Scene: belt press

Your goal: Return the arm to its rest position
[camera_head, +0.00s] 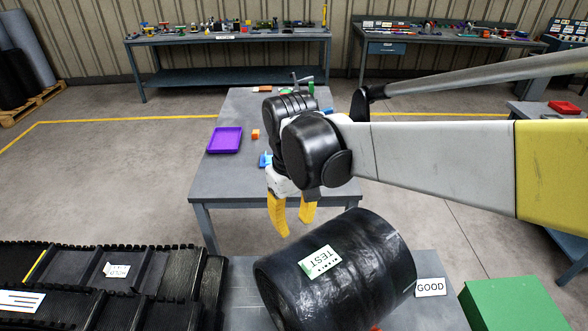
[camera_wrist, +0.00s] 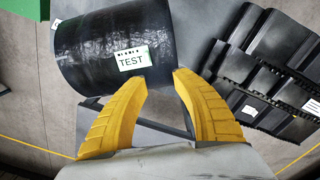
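My gripper (camera_head: 292,212) has yellow fingers and hangs down from my arm, just behind and above a large black roll. In the wrist view the fingers of my gripper (camera_wrist: 158,78) are spread apart with nothing between their tips. The black roll (camera_head: 355,270) carries a white and green TEST label and lies on its side on a grey table. It also shows in the wrist view (camera_wrist: 95,60), beyond the fingertips. A gap seems to separate the fingers from the roll, though the exact distance is hard to tell. My arm reaches in from the right.
A grey table (camera_head: 225,185) behind my gripper holds a purple tray (camera_head: 225,140) and small parts. Black ribbed belt sections (camera_head: 150,295) lie at the lower left. A GOOD sign (camera_head: 430,287) and a green box (camera_head: 510,305) stand right of the roll. Workbenches line the back wall.

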